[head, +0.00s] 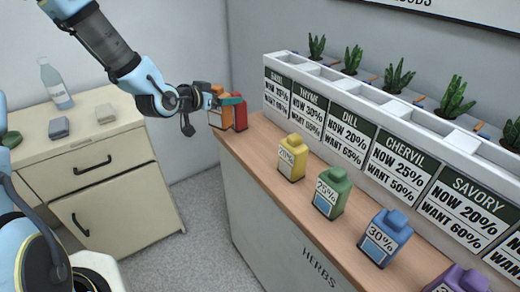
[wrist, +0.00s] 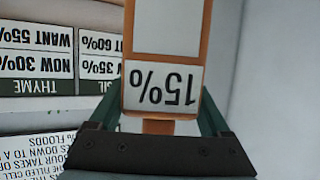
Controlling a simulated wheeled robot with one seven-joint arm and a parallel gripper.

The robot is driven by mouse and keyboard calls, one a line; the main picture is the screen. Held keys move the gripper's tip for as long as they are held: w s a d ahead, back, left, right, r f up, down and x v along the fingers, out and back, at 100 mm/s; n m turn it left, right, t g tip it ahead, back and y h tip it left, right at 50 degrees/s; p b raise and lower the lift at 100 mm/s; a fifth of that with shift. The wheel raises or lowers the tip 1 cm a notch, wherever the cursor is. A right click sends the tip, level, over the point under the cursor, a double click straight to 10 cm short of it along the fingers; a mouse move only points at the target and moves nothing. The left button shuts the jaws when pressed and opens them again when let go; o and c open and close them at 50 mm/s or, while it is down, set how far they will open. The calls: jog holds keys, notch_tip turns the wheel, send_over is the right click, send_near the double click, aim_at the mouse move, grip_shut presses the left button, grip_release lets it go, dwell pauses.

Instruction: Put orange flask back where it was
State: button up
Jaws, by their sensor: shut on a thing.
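The orange flask (head: 217,120) is at the far left end of the wooden herb counter, beside the red flask (head: 240,119). My gripper (head: 227,101) is shut on the orange flask near its top. In the wrist view the orange flask (wrist: 204,50) fills the middle, its white label reading 15% upside down, with a green finger on each side. I cannot tell whether the flask's base rests on the counter or hangs just off its edge. The red flask is partly hidden by the gripper and the orange flask.
The counter (head: 262,150) also carries yellow (head: 292,158), green (head: 331,193), blue (head: 385,238) and purple (head: 459,281) flasks in a row. Behind them stands a white planter (head: 400,110) with herb signs. A cream cabinet (head: 90,160) with a bottle (head: 55,84) stands at left.

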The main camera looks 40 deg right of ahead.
jog(key=s+d+r+m+g+b, duration=0.1)
jog(key=s+d+r+m+g, duration=0.15)
jog(key=s+d, duration=0.2)
jog(key=s+d+r+m+g+b, duration=0.1)
jog(key=s+d+r+m+g, duration=0.15)
jog(key=s, duration=0.35)
jog(key=shift+n+h, duration=0.3)
jog(key=shift+h, duration=0.1)
jog(key=shift+s+d+f+p, duration=0.1)
jog(key=shift+f+p, duration=0.15)
jog(key=shift+f, duration=1.5)
jog(key=shift+s+d+f+p, duration=0.1)
jog(key=shift+f+p, duration=0.1)
jog(key=shift+f, duration=1.6)
jog(key=shift+s+d+f+p, duration=0.1)
jog(key=shift+f+p, duration=0.15)
jog(key=shift+f, duration=1.5)
jog(key=o, duration=1.4)
jog(key=shift+f, duration=0.1)
jog(key=shift+a+r, duration=0.1)
jog(key=shift+r, duration=0.1)
jog(key=b+v, duration=0.1)
jog(key=v, duration=1)
jog(key=shift+w+a, duration=0.2)
jog(key=shift+a, duration=0.2)
